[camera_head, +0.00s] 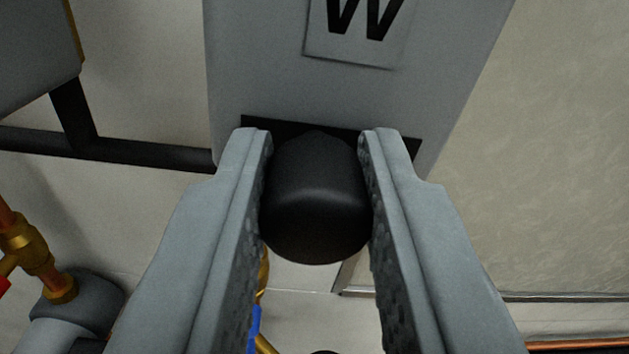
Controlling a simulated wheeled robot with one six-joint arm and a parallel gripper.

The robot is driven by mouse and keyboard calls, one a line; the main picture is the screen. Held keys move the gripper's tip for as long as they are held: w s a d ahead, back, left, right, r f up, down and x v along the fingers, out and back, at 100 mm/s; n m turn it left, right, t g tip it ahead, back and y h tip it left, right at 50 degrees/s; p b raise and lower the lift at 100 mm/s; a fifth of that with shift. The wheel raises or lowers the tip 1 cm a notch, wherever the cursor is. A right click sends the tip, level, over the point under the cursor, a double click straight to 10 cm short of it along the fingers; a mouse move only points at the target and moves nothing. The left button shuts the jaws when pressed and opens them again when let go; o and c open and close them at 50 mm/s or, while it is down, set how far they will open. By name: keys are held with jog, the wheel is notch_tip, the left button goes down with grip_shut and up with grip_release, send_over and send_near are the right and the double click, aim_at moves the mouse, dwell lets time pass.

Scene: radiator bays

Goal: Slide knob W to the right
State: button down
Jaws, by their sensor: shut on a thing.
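Knob W (315,205) is a black rounded knob in the middle of the head camera view. It stands out from a dark slot (408,146) in a grey panel (235,75). A label with a black letter W (358,50) is on the panel above it. My gripper (315,160) is shut on the knob, one finger on its left side and one on its right.
A black bar (145,153) runs to the panel from the left, below a grey box (35,50). Brass and copper pipe fittings (28,245) and a grey pipe (78,305) are at lower left. A pale wall (540,150) is at the right, with a copper pipe (575,346) low down.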

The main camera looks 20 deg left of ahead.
jog(key=shift+w+d, duration=0.25)
jog(key=shift+d, duration=0.35)
jog(key=shift+w+d, duration=0.2)
jog(key=shift+d, duration=0.4)
jog(key=c, duration=1.2)
grip_release()
jog(key=shift+d, duration=0.15)
jog(key=v, duration=1.7)
jog(key=shift+s, duration=0.2)
jog(key=shift+f, duration=0.1)
